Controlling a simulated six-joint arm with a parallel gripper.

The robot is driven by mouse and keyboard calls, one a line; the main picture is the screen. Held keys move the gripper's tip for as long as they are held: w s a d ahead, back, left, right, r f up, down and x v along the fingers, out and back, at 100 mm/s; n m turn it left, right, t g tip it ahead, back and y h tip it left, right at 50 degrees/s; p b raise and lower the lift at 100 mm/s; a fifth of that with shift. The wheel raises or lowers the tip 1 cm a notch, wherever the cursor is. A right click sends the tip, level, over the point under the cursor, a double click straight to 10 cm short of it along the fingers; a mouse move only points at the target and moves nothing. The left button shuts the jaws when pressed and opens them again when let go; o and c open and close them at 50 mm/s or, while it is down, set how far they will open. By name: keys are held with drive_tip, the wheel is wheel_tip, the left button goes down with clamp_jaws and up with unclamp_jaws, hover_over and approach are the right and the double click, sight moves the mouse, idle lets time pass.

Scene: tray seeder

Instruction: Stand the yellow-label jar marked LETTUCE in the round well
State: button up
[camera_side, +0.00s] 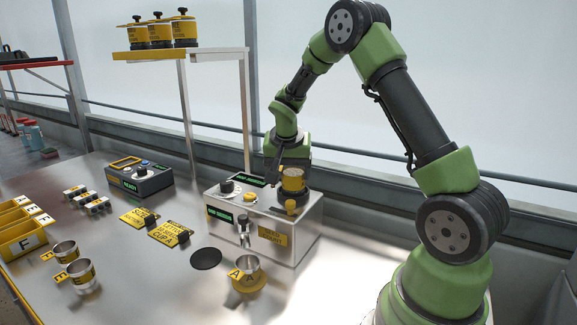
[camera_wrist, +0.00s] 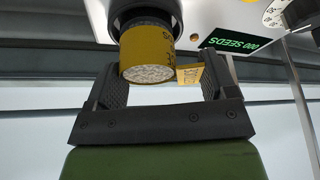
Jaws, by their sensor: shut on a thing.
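A jar with a yellow label (camera_side: 292,179) is at my gripper (camera_side: 284,166), above the right part of the metal seeder box (camera_side: 290,235). In the wrist view the jar (camera_wrist: 155,50) shows a round end full of pale seeds, between the two fingers of my gripper (camera_wrist: 162,85). Its label lettering is only partly in view, so I cannot read LETTUCE. A yellow tab (camera_wrist: 189,75) sits beside it near the right finger. A dark round rim (camera_wrist: 148,8) surrounds its far end; I cannot tell whether the jar is seated in the well.
Three yellow-label jars (camera_side: 159,32) stand on the raised shelf. Cup A (camera_side: 246,272) stands before the seeder box, beside a black disc (camera_side: 206,258). Two more cups (camera_side: 82,277) and yellow bins (camera_side: 24,237) are at left. A READY box (camera_side: 140,177) stands behind yellow cards.

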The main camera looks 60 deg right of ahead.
drive_tip(key=shift+f, duration=0.2)
idle(0.6)
drive_tip(key=o, duration=0.9)
drive_tip(key=shift+r, duration=0.1)
drive_tip(key=s+a+r+n+t+y, duration=0.1)
drive_tip(key=s+a+r+n, duration=0.1)
drive_tip(key=s+a+r, duration=0.4)
drive_tip(key=s+a+r+n+t+y, duration=0.1)
drive_tip(key=s+a+r+n+t, duration=0.1)
drive_tip(key=a+r, duration=0.65)
drive_tip(key=s+a+n+t+y, duration=0.2)
drive_tip(key=s+a+n+y, duration=0.2)
drive_tip(key=s+a, duration=0.3)
drive_tip(key=s+n, duration=0.1)
drive_tip(key=s, duration=0.2)
drive_tip(key=shift+s+a+r, duration=0.3)
drive_tip(key=shift+a+r, duration=0.05)
